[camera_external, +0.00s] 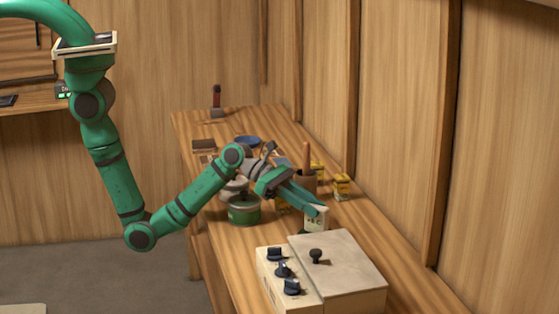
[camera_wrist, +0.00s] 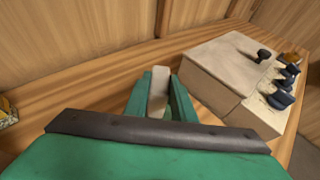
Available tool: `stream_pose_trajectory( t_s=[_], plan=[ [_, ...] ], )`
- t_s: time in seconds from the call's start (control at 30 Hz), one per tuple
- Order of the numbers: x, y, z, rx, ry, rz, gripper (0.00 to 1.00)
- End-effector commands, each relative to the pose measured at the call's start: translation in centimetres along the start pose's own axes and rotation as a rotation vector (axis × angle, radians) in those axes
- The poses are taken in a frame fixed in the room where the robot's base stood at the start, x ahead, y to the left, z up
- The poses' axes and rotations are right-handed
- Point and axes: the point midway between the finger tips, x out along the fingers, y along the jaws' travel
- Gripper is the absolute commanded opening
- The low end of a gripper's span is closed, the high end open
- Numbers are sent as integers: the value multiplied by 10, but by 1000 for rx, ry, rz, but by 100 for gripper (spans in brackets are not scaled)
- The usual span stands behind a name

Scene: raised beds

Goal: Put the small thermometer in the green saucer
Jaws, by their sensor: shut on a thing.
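My gripper (camera_external: 312,208) is shut on a small whitish block-like thing with dark marks on its face, which looks like the small thermometer (camera_external: 316,222). In the wrist view the thermometer (camera_wrist: 158,88) stands up between the two green fingers (camera_wrist: 160,104). It is over the bench just behind the beige box; I cannot tell whether it touches the bench. A dark green sliver (camera_external: 304,232) shows beside its lower left; I cannot tell whether this is the green saucer or part of a finger. No green saucer shows clearly in either view.
A beige box with dark knobs (camera_external: 336,264) stands close in front; it also shows in the wrist view (camera_wrist: 222,72). A wooden wall runs along the right.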

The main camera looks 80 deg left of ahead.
Motion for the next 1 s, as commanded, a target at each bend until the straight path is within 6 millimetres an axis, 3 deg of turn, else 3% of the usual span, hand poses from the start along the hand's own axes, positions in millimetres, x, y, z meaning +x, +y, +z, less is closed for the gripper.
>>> stream_pose_trajectory(
  t_s=[0.17, 0.6, 0.63, 0.7, 1.0],
  plan=[
    [9, 1, -23, -2, 3, 0, 0],
    [11, 0, -28, -1, 0, -1, 0],
    [12, 0, -28, -1, 1, -1, 26],
    [11, 0, -28, -1, 0, -1, 42],
    [11, 0, -27, 0, 0, -1, 42]
  ],
)
